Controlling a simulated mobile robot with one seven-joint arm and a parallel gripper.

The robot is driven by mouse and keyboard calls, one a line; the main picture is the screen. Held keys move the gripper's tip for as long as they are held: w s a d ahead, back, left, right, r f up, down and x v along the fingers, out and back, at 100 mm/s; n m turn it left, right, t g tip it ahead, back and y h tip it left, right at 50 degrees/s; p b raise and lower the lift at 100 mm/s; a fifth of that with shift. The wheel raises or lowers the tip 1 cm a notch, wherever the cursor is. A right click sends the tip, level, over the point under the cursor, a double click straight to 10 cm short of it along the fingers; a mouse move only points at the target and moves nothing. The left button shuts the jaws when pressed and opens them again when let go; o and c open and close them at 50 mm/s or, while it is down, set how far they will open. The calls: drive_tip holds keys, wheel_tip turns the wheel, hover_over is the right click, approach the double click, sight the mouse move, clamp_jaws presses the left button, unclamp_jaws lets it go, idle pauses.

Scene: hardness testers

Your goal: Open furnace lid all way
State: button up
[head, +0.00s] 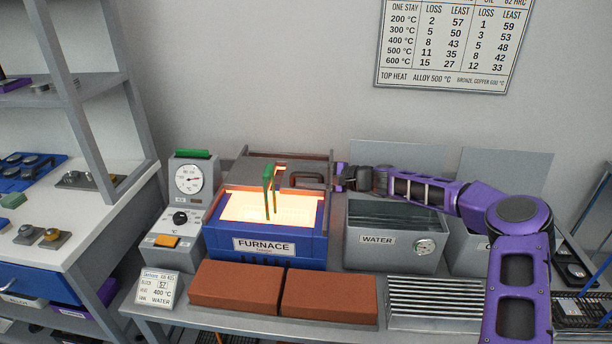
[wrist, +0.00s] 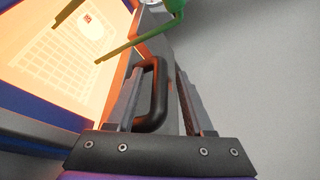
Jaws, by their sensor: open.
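The blue furnace (head: 312,247) stands on the bench with its glowing chamber (head: 245,208) exposed at the top. Its grey lid (head: 262,170) lies toward the back, with a black loop handle (head: 306,180) on its right part. My gripper (head: 338,178) is at the lid's right side, close to the handle. In the wrist view, my gripper (wrist: 158,82) is open and the black handle (wrist: 157,95) shows between its two fingers. I cannot tell whether either finger touches it. The glowing chamber (wrist: 65,65) is at the left there.
Green-handled tongs (head: 268,178) rise over the chamber; their green part (wrist: 172,12) shows at the wrist view's top. A dial unit (head: 189,179) stands left. The water tank (head: 376,240) is right, below my arm. Two bricks (head: 235,285) (head: 328,297) lie in front.

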drive_tip(key=p+v, duration=0.1)
drive_tip(key=v, duration=1.6)
drive_tip(key=shift+d+r, duration=0.15)
drive_tip(key=shift+d, duration=0.05)
drive_tip(key=shift+s, duration=0.1)
drive_tip(key=shift+c, duration=0.2)
